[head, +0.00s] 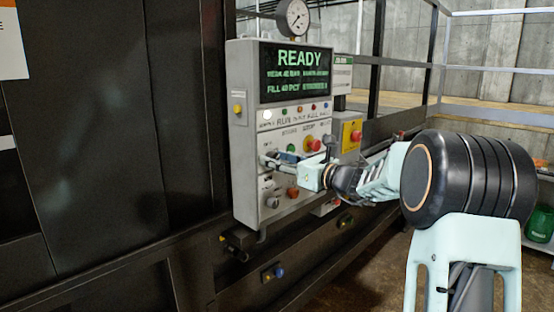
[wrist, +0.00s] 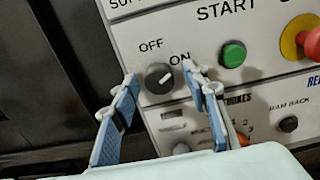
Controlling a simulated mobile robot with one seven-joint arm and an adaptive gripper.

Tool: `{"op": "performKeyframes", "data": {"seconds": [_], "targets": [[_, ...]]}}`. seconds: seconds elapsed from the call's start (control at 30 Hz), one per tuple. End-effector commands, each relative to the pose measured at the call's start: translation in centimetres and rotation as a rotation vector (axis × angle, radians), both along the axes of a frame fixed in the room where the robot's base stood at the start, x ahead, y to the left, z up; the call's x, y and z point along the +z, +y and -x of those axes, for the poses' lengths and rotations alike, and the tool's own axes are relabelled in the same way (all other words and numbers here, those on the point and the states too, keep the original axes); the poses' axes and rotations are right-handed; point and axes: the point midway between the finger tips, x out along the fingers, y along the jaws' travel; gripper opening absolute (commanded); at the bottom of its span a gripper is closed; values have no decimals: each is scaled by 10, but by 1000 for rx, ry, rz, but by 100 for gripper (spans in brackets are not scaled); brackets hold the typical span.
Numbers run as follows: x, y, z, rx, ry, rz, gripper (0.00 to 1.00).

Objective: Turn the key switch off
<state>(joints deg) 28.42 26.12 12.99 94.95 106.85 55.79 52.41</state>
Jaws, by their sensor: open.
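The key switch (wrist: 158,79) is a round dark knob on the grey panel in the wrist view, with OFF printed at its upper left and ON at its upper right. Its pale pointer mark slants up to the right, toward ON. My gripper (wrist: 159,74) is open, with one blue-padded finger on each side of the knob. I cannot tell whether the fingertips touch it. In the head view my gripper (head: 272,160) is at the lower left of the control panel (head: 240,182), and I cannot make out the key switch there.
A green start button (wrist: 232,54) is just right of my right finger. A red stop button on yellow (wrist: 300,38) is farther right. Lower knobs, including a dark one (wrist: 288,124), lie below. The panel's screen (head: 297,72) reads READY. A pressure gauge (head: 293,18) stands on top.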

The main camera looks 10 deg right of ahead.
Motion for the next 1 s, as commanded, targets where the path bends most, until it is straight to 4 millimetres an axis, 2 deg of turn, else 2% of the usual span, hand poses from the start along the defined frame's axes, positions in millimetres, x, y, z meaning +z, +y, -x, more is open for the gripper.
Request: {"op": "performKeyframes", "data": {"seconds": [0.07, 0.43, 0.77, 1.0], "targets": [[0, 0, 0, 0, 0, 0, 42], [0, 0, 0, 0, 0, 0, 1], [-3, 0, 0, 0, -26, 36, 0], [-6, 0, 0, 1, -113, 153, 0]]}}
